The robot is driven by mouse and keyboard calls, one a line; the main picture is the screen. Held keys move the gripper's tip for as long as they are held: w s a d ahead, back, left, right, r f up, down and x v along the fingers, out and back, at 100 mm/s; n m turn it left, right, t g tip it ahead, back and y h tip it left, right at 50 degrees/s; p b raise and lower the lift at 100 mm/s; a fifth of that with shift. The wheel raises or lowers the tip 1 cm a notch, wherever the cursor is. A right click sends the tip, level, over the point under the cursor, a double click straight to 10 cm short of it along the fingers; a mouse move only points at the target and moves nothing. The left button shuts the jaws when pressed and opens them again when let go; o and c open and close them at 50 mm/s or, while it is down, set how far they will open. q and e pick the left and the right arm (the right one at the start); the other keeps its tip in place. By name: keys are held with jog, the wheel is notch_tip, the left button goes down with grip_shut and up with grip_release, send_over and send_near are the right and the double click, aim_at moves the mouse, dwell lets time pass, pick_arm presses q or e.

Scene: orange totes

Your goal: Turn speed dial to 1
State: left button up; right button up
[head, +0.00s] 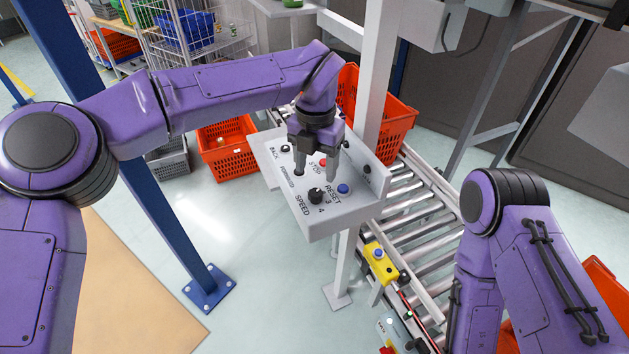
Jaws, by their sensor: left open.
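The control panel (341,214) is a light grey box on a post in the middle of the head view. Its speed dial (316,195) is a black knob near the front edge, beside the word SPEED and the numbers 3 and 4. A blue reset button (343,188) is to its right, and a red stop button (323,162) lies farther back. My left gripper (315,172) is open, pointing down over the panel, just behind the dial and apart from it. The dial's exact setting is too small to read. My right arm shows at the lower right, with its gripper out of view.
A roller conveyor (418,218) runs behind and right of the panel, with a yellow button box (380,262) on its near side. An orange tote (381,112) stands behind the panel. Another orange tote (228,150) is on the floor. A blue post (160,190) stands left.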

aim_at(316, 192)
pick_arm(q)
notch_tip(316, 192, down, 7)
jog(key=shift+f+p, duration=0.15)
jog(key=shift+p, duration=0.5)
jog(key=c, duration=1)
jog(key=shift+c, duration=0.2)
